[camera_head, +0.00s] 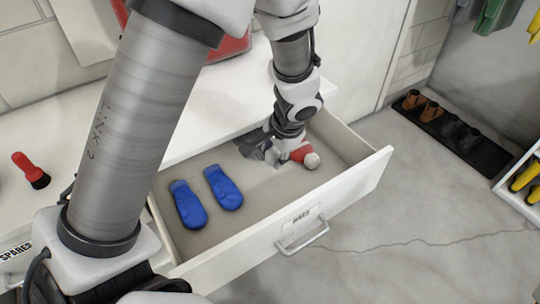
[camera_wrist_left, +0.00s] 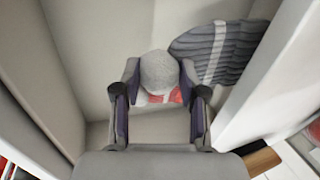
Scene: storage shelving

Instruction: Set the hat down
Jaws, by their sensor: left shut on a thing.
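The hat (camera_head: 300,154) is red and white with a pale grey pompom, and it is inside the open white drawer (camera_head: 337,206), at its far right part. My left gripper (camera_head: 279,152) reaches down into the drawer and is shut on the hat. In the left wrist view the pompom (camera_wrist_left: 159,72) sits between the fingers, with red and white knit just below it. I cannot tell whether the hat touches the drawer floor. My right gripper is not in view.
Two blue mittens (camera_head: 206,200) lie in the drawer's left part. A grey striped knit piece (camera_wrist_left: 218,50) lies beside the hat. A red-handled brush (camera_head: 32,170) is on the left. Shoes on a dark mat (camera_head: 452,133) are on the floor at right.

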